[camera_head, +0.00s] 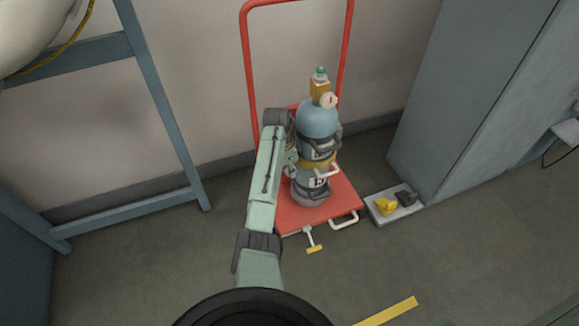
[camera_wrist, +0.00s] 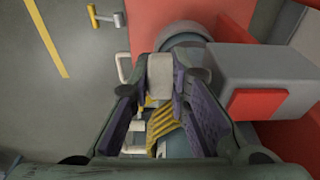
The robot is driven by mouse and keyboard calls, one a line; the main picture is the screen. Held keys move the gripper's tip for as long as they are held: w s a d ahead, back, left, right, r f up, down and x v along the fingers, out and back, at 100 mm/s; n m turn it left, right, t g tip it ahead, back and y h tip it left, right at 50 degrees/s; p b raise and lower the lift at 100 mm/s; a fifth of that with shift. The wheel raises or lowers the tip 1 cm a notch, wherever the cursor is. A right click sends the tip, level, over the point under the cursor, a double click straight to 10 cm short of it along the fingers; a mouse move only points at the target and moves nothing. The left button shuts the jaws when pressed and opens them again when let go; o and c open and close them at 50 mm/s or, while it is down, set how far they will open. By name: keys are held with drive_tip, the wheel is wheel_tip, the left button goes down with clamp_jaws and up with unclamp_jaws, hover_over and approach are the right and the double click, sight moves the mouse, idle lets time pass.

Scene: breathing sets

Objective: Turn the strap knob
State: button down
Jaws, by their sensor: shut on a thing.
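A blue-grey gas cylinder (camera_head: 318,118) stands upright on a red trolley (camera_head: 335,208), held by dark straps and a yellow band (camera_head: 321,163). My gripper (camera_head: 291,160) is at the cylinder's left side at strap height, partly hidden by my own arm. In the wrist view my gripper (camera_wrist: 160,88) has its two purple-padded fingers on either side of a pale block-shaped piece (camera_wrist: 158,72), which I take for the strap knob. The fingers are closed on it. Its exact turn angle cannot be told. Yellow strips (camera_wrist: 167,128) show between the fingers.
The trolley's red handle frame (camera_head: 247,70) rises behind the cylinder against the wall. A yellow-ended pedal (camera_head: 314,248) sticks out in front. A pale tray (camera_head: 378,211) with yellow and dark items lies right, beside a grey cabinet (camera_head: 455,95). The floor in front is mostly clear.

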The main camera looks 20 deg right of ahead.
drive_tip(key=shift+d+y, duration=0.1)
drive_tip(key=shift+y, duration=0.9)
drive_tip(key=c, duration=1.5)
unclamp_jaws()
wheel_tip(320, 180, up, 12)
drive_tip(key=shift+d, duration=0.1)
